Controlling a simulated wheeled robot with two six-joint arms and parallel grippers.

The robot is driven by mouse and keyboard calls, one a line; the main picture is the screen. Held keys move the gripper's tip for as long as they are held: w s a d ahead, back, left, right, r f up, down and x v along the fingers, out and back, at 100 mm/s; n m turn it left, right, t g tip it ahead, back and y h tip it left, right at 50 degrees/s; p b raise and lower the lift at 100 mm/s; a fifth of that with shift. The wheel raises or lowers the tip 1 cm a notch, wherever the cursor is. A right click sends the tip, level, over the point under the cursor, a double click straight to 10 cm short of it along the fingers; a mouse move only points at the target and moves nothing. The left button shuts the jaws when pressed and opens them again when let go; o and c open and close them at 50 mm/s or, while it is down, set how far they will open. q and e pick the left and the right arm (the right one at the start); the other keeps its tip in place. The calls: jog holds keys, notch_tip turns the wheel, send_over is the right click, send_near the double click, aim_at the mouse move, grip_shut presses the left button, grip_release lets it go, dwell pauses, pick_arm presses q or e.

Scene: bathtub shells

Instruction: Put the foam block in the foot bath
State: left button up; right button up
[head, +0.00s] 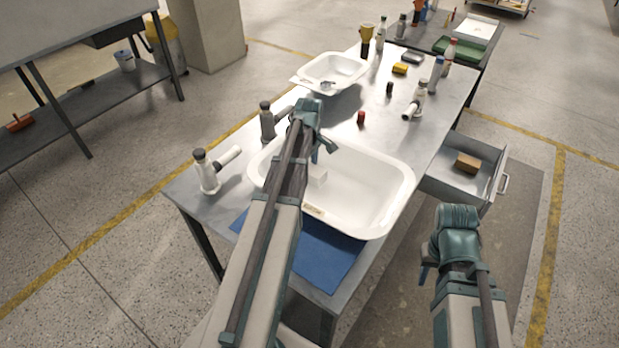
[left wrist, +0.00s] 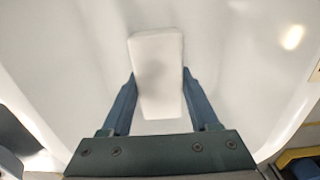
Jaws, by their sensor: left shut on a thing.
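The white foam block (left wrist: 157,50) sits between the two fingers of my left gripper (left wrist: 160,78) in the left wrist view, and the gripper is shut on it. In the head view the block (head: 318,177) shows as a pale shape inside the large white tub shell (head: 392,207), below my left gripper (head: 322,150). A smaller white basin (head: 348,66) stands farther back on the table. I cannot tell from looks alone which shell is the foot bath. My right gripper (head: 428,268) hangs right of the table; its fingers are mostly hidden.
The grey table (head: 437,112) holds grey-and-white fittings (head: 210,172), a red cap (head: 361,118) and several bottles at the back. A blue mat (head: 325,258) lies under the tub's front. An open drawer (head: 450,187) with a brown block (head: 467,163) juts out at right.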

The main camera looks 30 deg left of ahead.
aim_at(309, 178)
pick_arm(q)
jog(key=shift+d+f+b, duration=0.1)
jog(key=shift+f+b, duration=1.1)
jog(key=shift+f, duration=0.5)
jog(key=shift+f, duration=0.1)
jog(key=shift+f, duration=0.15)
jog(key=o, duration=1.3)
notch_tip(309, 178, up, 13)
jog(key=p, duration=1.2)
jog(key=shift+f, duration=0.2)
